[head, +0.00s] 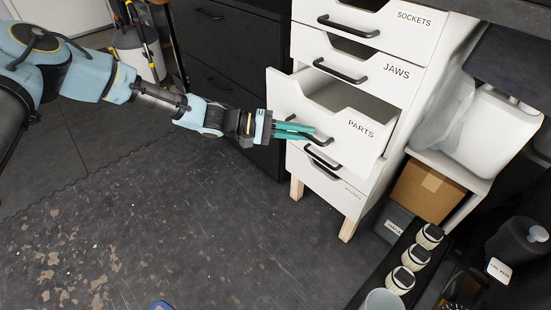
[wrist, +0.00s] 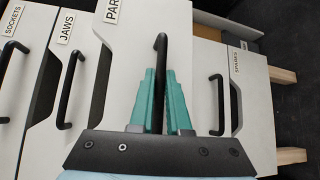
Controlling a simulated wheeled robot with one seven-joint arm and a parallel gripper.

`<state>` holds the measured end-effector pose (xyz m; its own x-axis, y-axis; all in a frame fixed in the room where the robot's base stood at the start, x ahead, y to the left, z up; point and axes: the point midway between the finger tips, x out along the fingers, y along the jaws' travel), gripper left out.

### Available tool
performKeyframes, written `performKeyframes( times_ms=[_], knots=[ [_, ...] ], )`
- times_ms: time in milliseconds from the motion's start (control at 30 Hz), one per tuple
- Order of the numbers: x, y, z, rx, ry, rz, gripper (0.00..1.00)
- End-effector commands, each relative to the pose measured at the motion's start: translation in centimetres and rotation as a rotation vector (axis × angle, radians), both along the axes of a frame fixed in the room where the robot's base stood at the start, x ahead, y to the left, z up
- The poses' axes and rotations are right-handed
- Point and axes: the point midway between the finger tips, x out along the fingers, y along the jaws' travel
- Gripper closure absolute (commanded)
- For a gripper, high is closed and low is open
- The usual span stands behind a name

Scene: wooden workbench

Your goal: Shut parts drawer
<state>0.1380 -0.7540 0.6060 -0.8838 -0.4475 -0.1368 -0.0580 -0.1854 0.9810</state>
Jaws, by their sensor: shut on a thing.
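The white parts drawer (head: 355,113), labelled PARTS, stands pulled out of the white drawer unit, and its open inside shows from above. Its front with part of the label also shows in the wrist view (wrist: 124,45). My gripper (head: 312,133) is at the drawer's front, with its teal fingers at the black handle (head: 320,157). In the wrist view the teal fingers (wrist: 159,88) stand on both sides of the black handle (wrist: 161,50), shut on it.
The JAWS drawer (head: 358,70) and SOCKETS drawer (head: 372,25) above look closed, as does the lower drawer (head: 335,185). A shelf at the right holds a white container (head: 489,128) and a cardboard box (head: 425,190).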

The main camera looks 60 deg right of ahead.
Motion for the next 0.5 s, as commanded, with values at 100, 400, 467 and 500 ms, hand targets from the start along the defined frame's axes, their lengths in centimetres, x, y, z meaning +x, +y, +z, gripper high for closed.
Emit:
performKeyframes(
  times_ms=[100,400,467,500],
  knots=[
    [-1.0,-3.3,-0.7,-0.004,-0.002,0.0,1.0],
    [-2.5,-8.1,-0.3,-0.001,-0.002,0.002,1.0],
    [-2.6,-8.6,-0.2,-0.001,-0.002,0.002,1.0],
    [-2.7,-8.8,-0.2,0.0,-0.001,0.002,1.0]
  ],
)
